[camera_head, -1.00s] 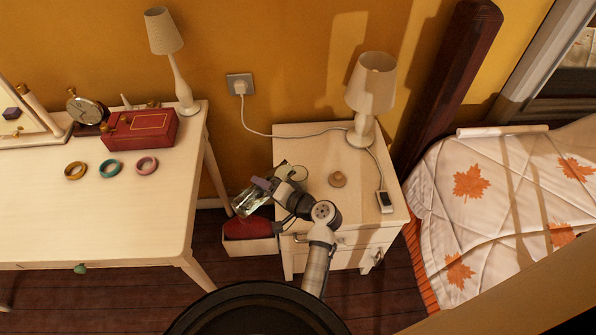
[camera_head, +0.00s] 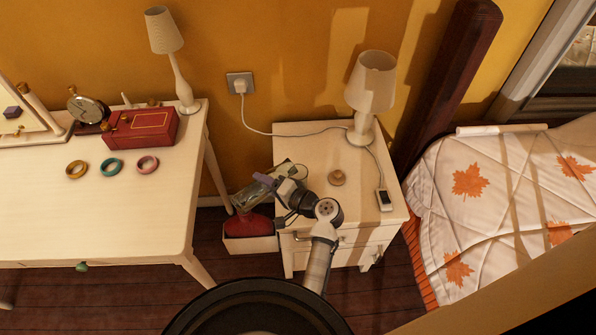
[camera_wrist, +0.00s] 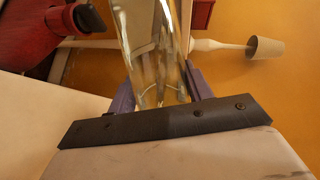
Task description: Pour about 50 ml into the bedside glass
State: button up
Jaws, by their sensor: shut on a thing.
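My gripper (camera_head: 268,181) is shut on a clear glass carafe (camera_head: 244,197) and holds it tilted at the left edge of the bedside cabinet (camera_head: 312,139). In the wrist view the carafe (camera_wrist: 152,40) stands between the purple fingers of my gripper (camera_wrist: 162,95). The liquid level inside it cannot be made out. A round clear rim, seemingly the bedside glass (camera_head: 300,171), shows on the cabinet top just right of the gripper, partly hidden by it. I cannot tell whether anything is in it.
The dressing table (camera_head: 120,215) is left, the bed (camera_head: 500,200) right.

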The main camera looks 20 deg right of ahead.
jog(key=shift+d+r+m, duration=0.1)
jog(key=shift+d+m, duration=0.1)
jog(key=shift+m, duration=0.1)
dwell(1.4)
jog(key=shift+w+r+y, duration=0.1)
jog(key=shift+y, duration=0.2)
dwell(1.2)
jog(key=shift+f, duration=0.4)
jog(key=shift+s+a+r+n+h, duration=0.1)
jog(key=shift+s+a+n+h, duration=0.1)
jog(key=shift+a+n+h, duration=0.5)
jog(key=shift+d+f+n+b, duration=0.35)
jog(key=shift+f+n+b, duration=0.25)
jog(key=shift+b, duration=0.5)
jog(key=shift+w+d+r+n+g+h+p, duration=0.1)
jog(key=shift+d+r+n+g+h+p, duration=0.1)
jog(key=shift+r+n+h, duration=0.15)
jog(key=shift+w+d+r+n+g+h+p, duration=0.15)
jog(key=shift+r+h, duration=0.1)
jog(key=shift+r, duration=0.2)
jog(key=shift+s+a, duration=0.1)
jog(key=shift+f, duration=0.15)
